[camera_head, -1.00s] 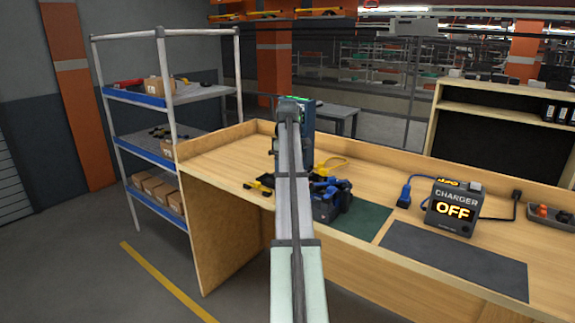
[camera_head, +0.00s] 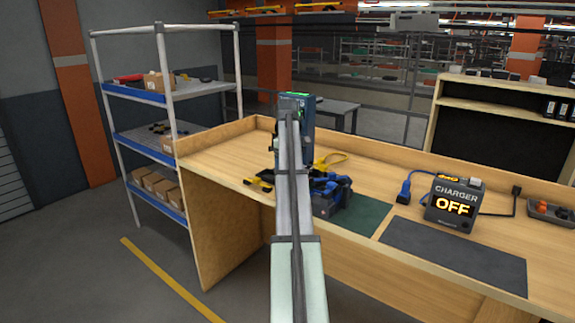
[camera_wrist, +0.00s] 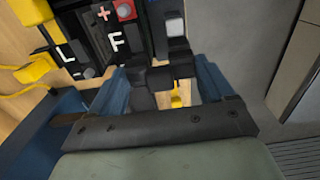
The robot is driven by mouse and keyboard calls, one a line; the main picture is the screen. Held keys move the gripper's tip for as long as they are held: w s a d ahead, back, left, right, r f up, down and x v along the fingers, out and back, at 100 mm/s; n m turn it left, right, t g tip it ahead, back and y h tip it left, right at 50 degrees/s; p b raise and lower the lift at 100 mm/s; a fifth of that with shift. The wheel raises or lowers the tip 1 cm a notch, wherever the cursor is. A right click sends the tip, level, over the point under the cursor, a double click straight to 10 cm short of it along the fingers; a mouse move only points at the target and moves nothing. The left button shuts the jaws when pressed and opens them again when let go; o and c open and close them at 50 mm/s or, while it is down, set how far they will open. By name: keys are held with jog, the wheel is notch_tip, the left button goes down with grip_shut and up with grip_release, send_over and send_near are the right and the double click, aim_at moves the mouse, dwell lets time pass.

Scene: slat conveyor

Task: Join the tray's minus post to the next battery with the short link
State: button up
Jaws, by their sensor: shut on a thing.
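In the wrist view my gripper (camera_wrist: 160,73) reaches in from the bottom and is shut on a small dark piece. I cannot tell clearly whether this is the short link. Just beyond it is the dark battery tray (camera_wrist: 128,52), with white letters L and F, a red plus mark and a red post (camera_wrist: 124,9). A grey-topped post (camera_wrist: 175,27) stands right of these, close beyond my fingertips. Contact cannot be told. In the head view the dark tray (camera_head: 335,203) with blue parts sits on the bench, partly behind my arm, which hides my gripper.
The wooden bench (camera_head: 410,180) holds a charger (camera_head: 453,205) reading OFF, a blue plug (camera_head: 404,190), a dark grey mat (camera_head: 455,258) and a green mat (camera_head: 365,218). A shelf rack (camera_head: 170,95) is left.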

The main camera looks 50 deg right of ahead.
jog(key=shift+f, duration=0.7)
jog(key=o, duration=0.9)
notch_tip(320, 180, up, 8)
jog(key=shift+f, duration=0.25)
